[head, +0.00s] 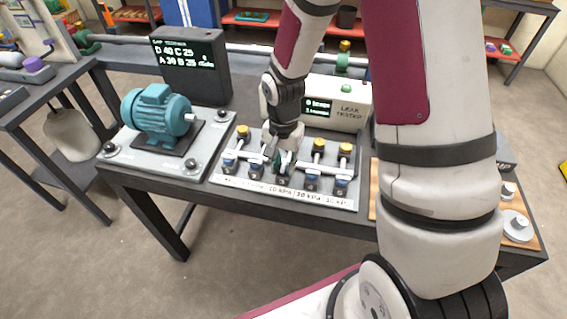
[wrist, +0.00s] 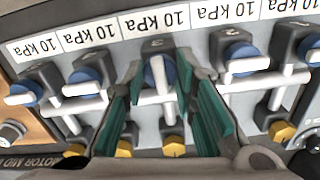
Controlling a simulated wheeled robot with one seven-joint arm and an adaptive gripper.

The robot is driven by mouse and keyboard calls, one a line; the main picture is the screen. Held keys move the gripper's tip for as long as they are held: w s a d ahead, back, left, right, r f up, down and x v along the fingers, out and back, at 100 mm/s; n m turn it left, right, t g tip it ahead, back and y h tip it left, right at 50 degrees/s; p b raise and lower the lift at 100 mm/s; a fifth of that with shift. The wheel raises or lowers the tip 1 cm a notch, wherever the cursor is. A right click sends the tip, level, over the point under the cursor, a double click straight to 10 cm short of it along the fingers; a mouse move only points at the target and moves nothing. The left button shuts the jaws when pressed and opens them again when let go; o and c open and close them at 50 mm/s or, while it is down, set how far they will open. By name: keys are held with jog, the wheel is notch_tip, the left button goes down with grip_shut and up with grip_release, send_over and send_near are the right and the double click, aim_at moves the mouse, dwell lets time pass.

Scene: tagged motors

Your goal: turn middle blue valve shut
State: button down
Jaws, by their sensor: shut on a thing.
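The middle blue valve (wrist: 154,73) is the center one in a row of several blue-capped valves, under the plate marked 3. My gripper's teal fingers (wrist: 160,84) stand on either side of its white handle and are shut on it. A white bar runs lengthwise between the fingers, while the neighboring valves' white handles lie crosswise. In the head view my gripper (head: 280,160) reaches down over the middle of the valve panel (head: 345,204) and mostly hides this valve.
Neighboring blue valves (wrist: 85,76) (wrist: 240,55) stand close on both sides of my fingers. Yellow-capped fittings (head: 318,146) rise behind the row. A teal motor (head: 158,112) is at left, a dark display box (head: 190,65) and the leak tester (head: 348,105) behind.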

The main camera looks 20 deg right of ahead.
jog(key=n, duration=0.4)
jog(key=shift+p, duration=0.35)
jog(key=n, duration=0.4)
jog(key=shift+n+p, duration=0.4)
jog(key=n+p, duration=0.1)
jog(key=n, duration=0.7)
jog(key=shift+n+p, duration=0.3)
jog(key=shift+p, duration=0.05)
jog(key=shift+n, duration=0.3)
jog(key=c, duration=1.3)
grip_release()
jog(key=shift+r, duration=0.15)
